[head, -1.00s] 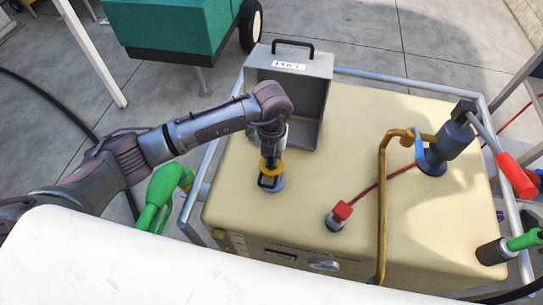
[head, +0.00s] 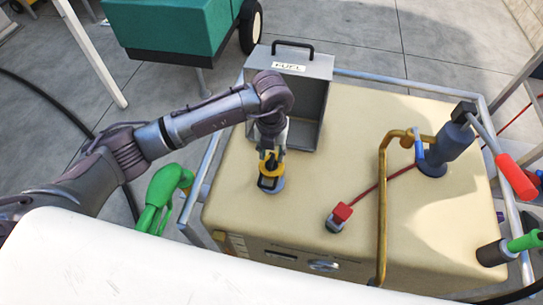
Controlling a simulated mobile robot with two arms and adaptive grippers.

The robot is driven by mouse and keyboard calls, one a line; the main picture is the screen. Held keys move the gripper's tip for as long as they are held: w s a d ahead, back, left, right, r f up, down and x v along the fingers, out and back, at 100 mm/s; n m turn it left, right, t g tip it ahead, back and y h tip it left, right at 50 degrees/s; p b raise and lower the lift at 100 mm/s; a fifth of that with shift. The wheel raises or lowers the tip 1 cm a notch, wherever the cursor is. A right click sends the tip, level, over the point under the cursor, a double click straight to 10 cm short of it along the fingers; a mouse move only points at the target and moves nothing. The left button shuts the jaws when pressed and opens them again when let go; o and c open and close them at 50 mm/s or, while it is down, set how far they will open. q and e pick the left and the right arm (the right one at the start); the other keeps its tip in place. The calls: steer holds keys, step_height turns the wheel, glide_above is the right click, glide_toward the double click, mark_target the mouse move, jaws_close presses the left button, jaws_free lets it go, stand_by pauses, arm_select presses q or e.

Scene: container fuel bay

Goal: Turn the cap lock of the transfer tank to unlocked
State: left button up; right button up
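The cream transfer tank (head: 310,195) fills the middle of the head view. A small round blue-grey cap (head: 278,187) sits on its top, left of centre. My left gripper (head: 270,182), yellow and black, points straight down at this cap. Its dark fingertips are at the cap and hide most of it. The view is too small to tell whether the fingers are closed on the cap lock, or which way the lock points. My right gripper is not in view.
An open grey box labelled FUEL (head: 290,70) stands close behind the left gripper. A yellow-brown pipe (head: 382,215), a red-topped fitting (head: 341,215) and a blue-grey pump (head: 447,150) are to the right. A green nozzle (head: 165,190) hangs at the left.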

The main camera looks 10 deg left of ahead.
mark_target(272, 160)
arm_select(q)
step_height(272, 160, up, 9)
stand_by(0.3)
stand_by(0.5)
